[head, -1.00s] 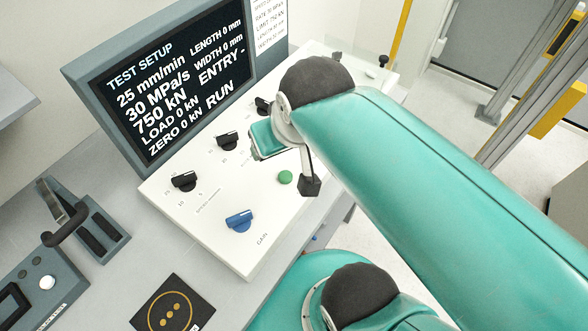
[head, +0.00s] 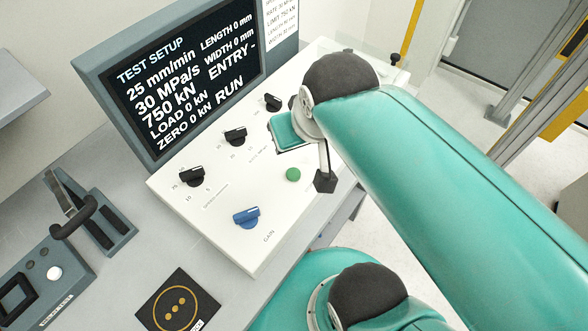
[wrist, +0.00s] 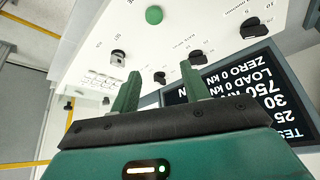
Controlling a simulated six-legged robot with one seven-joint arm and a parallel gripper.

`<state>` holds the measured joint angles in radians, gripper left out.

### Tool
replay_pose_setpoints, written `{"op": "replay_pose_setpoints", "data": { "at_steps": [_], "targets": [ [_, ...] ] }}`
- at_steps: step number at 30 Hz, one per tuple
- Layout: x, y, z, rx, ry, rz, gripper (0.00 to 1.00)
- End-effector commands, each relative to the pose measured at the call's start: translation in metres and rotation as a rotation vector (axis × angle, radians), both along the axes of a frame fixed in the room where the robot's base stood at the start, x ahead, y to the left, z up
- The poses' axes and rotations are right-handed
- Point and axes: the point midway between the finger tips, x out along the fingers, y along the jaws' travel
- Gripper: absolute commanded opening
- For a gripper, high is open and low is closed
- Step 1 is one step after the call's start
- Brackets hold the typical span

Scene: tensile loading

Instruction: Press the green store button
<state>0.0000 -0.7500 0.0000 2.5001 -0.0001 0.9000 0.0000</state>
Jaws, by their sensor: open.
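The round green button (head: 293,174) sits on the white sloped control panel (head: 225,195), right of the black knobs and above the blue knob. It also shows in the wrist view (wrist: 154,15), at the top, beyond the fingertips. My gripper (wrist: 144,75) is open and empty in the wrist view, its two green fingers apart.
Black knobs (head: 192,176) and a blue knob (head: 246,217) stand up from the panel. A screen (head: 185,75) reading TEST SETUP rises behind it. A lever unit (head: 75,215) and a black card with gold dots (head: 172,306) are at lower left. Yellow posts (head: 411,30) stand at back right.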

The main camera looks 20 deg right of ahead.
Motion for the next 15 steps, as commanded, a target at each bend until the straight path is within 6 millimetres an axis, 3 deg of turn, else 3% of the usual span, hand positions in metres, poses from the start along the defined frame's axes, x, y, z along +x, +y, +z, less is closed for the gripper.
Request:
{"op": "replay_pose_setpoints", "data": {
  "at_steps": [1, 6, 15],
  "targets": [
    [0.0000, 0.0000, 0.0000, 0.000, 0.000, 0.000, 0.36],
    [0.0000, 0.0000, 0.0000, 0.000, 0.000, 0.000, 0.02],
    [0.0000, 0.0000, 0.0000, 0.000, 0.000, 0.000, 0.00]
  ]
}}
